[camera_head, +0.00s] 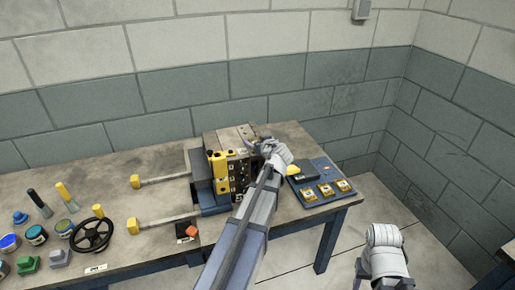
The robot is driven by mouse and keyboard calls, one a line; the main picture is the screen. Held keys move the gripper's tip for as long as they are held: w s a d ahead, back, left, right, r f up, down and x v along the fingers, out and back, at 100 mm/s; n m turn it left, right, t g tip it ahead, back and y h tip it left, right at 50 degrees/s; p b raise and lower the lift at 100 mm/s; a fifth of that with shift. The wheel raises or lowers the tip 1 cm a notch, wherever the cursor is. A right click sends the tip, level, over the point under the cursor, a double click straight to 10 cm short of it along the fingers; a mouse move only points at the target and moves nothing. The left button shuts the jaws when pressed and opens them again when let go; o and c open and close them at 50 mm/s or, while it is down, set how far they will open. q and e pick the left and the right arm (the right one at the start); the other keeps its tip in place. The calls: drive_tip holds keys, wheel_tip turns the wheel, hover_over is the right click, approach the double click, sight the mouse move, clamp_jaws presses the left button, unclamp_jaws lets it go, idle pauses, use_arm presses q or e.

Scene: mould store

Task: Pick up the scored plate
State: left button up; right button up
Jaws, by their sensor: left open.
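A mould stack stands on the workbench, with grey-tan plates (229,138) at the back and a yellow and black block (220,164) at its front. I cannot make out scoring marks, so I cannot tell which plate is the scored one. My left gripper (257,141) is open at the right end of the stack, close to the plates. Its wrist and arm hide part of that end, and I cannot tell whether the fingers touch a plate. My right arm shows at the lower right, but its gripper does not show.
A blue tray (328,205) with several yellow-topped pieces lies right of the stack, near the bench edge. Two yellow-ended rods (163,222) reach left from the stack. A black handwheel (92,235) and several coloured pots and knobs crowd the bench's left. The back left bench is clear.

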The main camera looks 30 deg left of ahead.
use_arm(q)
drive_tip(key=shift+w+a+f, duration=0.2)
drive_tip(key=shift+w+a, duration=0.05)
drive_tip(key=shift+a, duration=0.1)
drive_tip(key=shift+r, duration=0.1)
drive_tip(key=shift+c, duration=0.5)
drive_tip(key=shift+d, duration=0.1)
clamp_jaws()
